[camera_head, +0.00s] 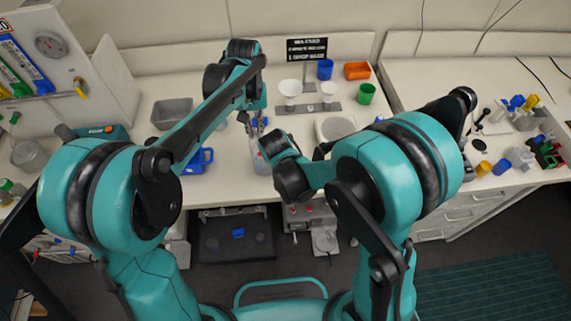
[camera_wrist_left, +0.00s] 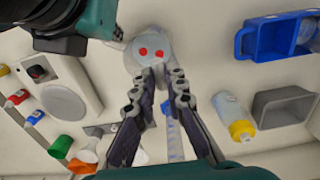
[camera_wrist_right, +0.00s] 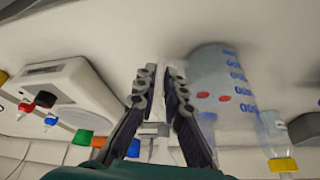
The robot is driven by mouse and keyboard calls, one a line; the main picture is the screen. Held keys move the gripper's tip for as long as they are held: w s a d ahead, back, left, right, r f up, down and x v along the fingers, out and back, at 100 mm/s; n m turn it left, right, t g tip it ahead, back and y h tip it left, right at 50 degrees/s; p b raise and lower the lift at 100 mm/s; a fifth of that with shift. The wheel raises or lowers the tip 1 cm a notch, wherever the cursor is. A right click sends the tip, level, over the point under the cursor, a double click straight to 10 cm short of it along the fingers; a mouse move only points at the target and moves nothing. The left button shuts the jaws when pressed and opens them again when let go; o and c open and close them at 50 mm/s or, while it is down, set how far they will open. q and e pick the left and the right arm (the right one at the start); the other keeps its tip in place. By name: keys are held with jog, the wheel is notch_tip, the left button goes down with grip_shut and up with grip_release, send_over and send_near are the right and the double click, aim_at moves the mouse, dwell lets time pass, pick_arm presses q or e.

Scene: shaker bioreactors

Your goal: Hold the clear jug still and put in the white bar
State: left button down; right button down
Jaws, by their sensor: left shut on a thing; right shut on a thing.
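The clear jug (camera_head: 259,159) stands upright on the bench in the head view, partly hidden by my arms. My left gripper (camera_head: 255,128) reaches down to it. In the left wrist view the jug (camera_wrist_left: 150,48) is seen from above, with two red spots, and my left gripper (camera_wrist_left: 160,68) is shut at its edge. In the right wrist view the jug (camera_wrist_right: 222,85), with blue scale marks, is to the right of my right gripper (camera_wrist_right: 160,72). That gripper is shut on a small pale piece, apparently the white bar (camera_wrist_right: 154,115), mostly hidden between the fingers. The bar is outside the jug.
A blue caddy (camera_wrist_left: 262,40), a yellow-capped bottle (camera_wrist_left: 235,118) and a grey tub (camera_head: 172,113) are near the jug. White funnels (camera_head: 290,90) and blue, orange and green containers stand behind.

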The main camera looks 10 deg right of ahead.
pick_arm(q)
jog(key=shift+f, duration=2.5)
jog(key=c, duration=1.5)
grip_release()
notch_tip(320, 180, up, 12)
